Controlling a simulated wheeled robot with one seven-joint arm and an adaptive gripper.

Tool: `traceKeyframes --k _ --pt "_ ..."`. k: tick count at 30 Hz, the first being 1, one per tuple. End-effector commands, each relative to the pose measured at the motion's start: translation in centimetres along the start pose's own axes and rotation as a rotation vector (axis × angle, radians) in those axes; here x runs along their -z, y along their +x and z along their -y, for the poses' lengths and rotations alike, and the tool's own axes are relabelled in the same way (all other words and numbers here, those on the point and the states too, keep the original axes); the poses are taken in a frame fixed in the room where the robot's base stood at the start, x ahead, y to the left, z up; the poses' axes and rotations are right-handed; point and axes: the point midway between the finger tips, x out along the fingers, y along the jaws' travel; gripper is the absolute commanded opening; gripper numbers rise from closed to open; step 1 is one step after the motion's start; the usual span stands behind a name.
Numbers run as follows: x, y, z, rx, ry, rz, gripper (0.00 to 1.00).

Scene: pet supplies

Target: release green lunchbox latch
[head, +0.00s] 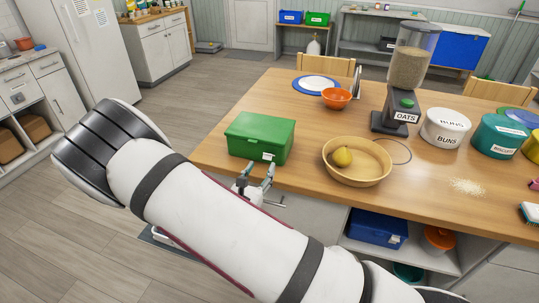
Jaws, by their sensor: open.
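The green lunchbox (260,136) sits on the wooden table near its left corner, lid down. A small white patch (268,157) shows low on its front face; whether it is a label or the latch I cannot tell. My gripper (257,176) is just in front of the box at the table's front edge. Its two fingers are apart, pointing towards the front face, with nothing seen between them. Whether a fingertip touches the box I cannot tell. My white arm hides the floor and part of the area below the table edge.
An orange bowl (336,98), a blue-rimmed plate (298,84) and an oats dispenser (404,85) are behind. Table between lunchbox and yellow bowl is clear.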

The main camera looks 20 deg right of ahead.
Motion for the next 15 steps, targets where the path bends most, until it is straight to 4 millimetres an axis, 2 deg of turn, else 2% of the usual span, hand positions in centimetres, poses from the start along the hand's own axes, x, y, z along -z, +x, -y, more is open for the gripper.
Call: traceKeyframes --k 6,10,15 --pt "0.0 4.2 0.1 0.003 0.0 0.001 0.45" --pt "0.0 6.0 0.1 0.003 0.001 0.001 0.45" --pt "0.0 7.2 0.0 0.0 0.001 0.001 0.45"
